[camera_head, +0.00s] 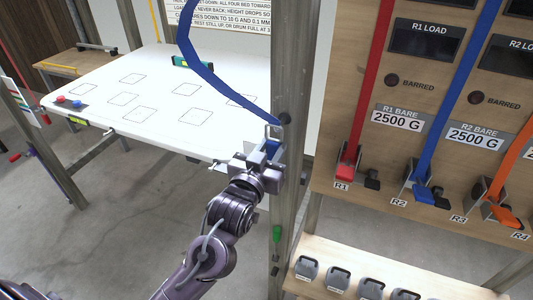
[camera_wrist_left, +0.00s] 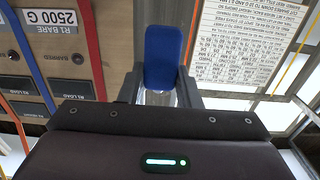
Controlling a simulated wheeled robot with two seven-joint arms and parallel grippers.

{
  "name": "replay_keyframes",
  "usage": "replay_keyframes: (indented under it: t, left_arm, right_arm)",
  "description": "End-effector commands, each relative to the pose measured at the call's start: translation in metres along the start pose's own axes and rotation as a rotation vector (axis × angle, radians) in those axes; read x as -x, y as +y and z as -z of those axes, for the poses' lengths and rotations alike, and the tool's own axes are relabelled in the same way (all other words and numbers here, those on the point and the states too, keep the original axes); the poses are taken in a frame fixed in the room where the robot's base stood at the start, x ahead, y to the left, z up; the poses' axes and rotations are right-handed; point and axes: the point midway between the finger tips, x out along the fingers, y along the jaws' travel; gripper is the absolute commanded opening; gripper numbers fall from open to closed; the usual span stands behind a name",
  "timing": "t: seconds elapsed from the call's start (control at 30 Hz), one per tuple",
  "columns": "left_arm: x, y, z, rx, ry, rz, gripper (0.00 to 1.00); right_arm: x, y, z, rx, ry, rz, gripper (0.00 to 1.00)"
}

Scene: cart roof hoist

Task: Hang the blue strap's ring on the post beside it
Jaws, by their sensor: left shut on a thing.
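The blue strap (camera_head: 212,80) hangs slack from the top and curves down to the right to my left gripper (camera_head: 270,150). My left gripper is shut on the strap's end, close against the grey upright post (camera_head: 291,70). A pale metal loop, which looks like the strap's ring (camera_head: 274,131), shows just above the jaws; its exact shape is unclear. A dark round spot, perhaps a peg end (camera_head: 285,118), is on the post right beside it. In the left wrist view a blue strap piece (camera_wrist_left: 163,55) stands between the fingers (camera_wrist_left: 160,92). My right gripper is out of view.
A white table (camera_head: 150,100) with dashed outlines and a green level (camera_head: 193,62) lies behind and left. A wooden panel (camera_head: 430,100) with red, blue and orange straps stands right of the post. Grey weights (camera_head: 340,279) sit on a low shelf.

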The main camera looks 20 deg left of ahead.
Motion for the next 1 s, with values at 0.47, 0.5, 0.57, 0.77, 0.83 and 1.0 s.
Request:
replay_keyframes:
  t: [0.47, 0.5, 0.57, 0.77, 0.83, 1.0]
  left_arm:
    - [-0.043, -0.001, -0.002, 0.001, 0.002, 0.001, 0.06]
    - [-0.045, 0.0, -0.006, 0.001, 0.0, 0.001, 0.06]
    - [-0.048, 0.0, -0.009, 0.0, -0.001, 0.001, 0.06]
    - [-0.053, 0.0, -0.013, 0.001, 0.0, 0.001, 0.06]
    - [-0.053, 0.0, -0.013, 0.001, 0.001, 0.001, 0.06]
    - [-0.053, 0.0, -0.014, 0.001, 0.001, 0.001, 0.06]
  right_arm:
    - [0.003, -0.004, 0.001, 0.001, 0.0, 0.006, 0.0]
    - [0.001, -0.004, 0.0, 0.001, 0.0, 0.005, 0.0]
    - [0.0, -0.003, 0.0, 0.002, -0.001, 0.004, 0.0]
    - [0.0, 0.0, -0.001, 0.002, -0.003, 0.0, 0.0]
    - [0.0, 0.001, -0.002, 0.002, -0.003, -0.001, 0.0]
    - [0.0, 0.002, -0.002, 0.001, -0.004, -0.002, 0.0]
